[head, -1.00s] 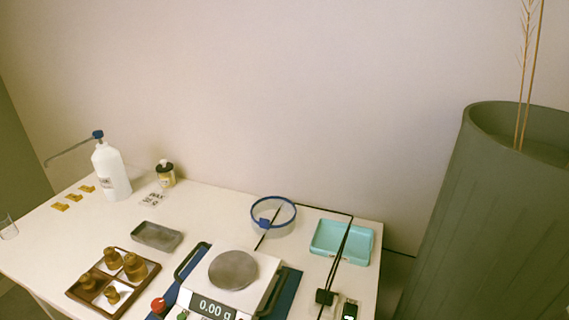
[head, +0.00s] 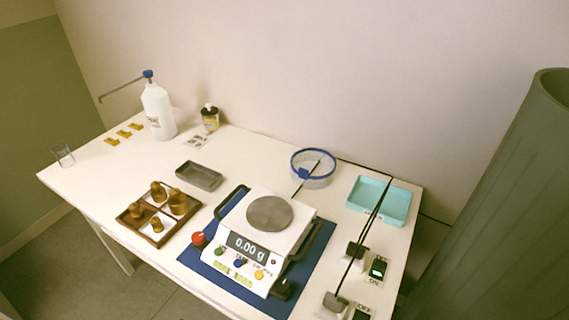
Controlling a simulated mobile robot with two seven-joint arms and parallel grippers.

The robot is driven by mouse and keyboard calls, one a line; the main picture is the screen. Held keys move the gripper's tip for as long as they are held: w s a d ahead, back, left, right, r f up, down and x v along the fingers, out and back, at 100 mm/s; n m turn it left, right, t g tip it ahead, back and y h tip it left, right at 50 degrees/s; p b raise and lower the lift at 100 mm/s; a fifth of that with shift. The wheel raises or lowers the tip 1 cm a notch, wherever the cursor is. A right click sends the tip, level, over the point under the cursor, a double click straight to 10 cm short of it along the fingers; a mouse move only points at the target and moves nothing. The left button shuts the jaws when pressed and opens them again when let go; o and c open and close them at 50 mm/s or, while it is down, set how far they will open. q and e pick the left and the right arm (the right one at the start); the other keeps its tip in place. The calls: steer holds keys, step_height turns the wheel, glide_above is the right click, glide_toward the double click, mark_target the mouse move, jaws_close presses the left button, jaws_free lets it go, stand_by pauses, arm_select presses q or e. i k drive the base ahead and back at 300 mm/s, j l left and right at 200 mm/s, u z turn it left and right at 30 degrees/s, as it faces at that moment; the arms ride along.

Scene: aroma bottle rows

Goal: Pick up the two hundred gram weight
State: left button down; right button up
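Several brass weights of different sizes stand in a wooden tray with compartments (head: 128,225) on the left front part of the table. The largest-looking weight (head: 178,201) is in the right back compartment. Another weight (head: 158,192) stands behind it to the left, one (head: 136,211) is at the left, and a small one (head: 157,226) is at the front on a white patch. Their markings are too small to read, so I cannot tell which is two hundred grams. Neither of my grippers shows in the head view.
A scale (head: 257,246) reading 0.00 g stands on a blue mat (head: 319,254) right of the tray. A grey dish (head: 199,176), a white wash bottle (head: 158,111), a blue-rimmed bowl (head: 313,168), a turquoise tray (head: 379,201) and switches (head: 377,268) surround it.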

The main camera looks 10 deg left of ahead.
mark_target(137, 215)
steer(key=k+j+z, duration=0.15)
steer(key=z, duration=0.25)
steer(key=k+j+z, duration=0.1)
steer(key=z, duration=0.3)
steer(key=k+u, duration=0.1)
steer(key=u, duration=0.3)
steer(key=k+j+u, duration=0.1)
steer(key=u, duration=0.35)
steer(key=j+u, duration=0.2)
steer(key=u, duration=0.2)
steer(key=k+j+u, duration=0.1)
steer(key=u, duration=0.3)
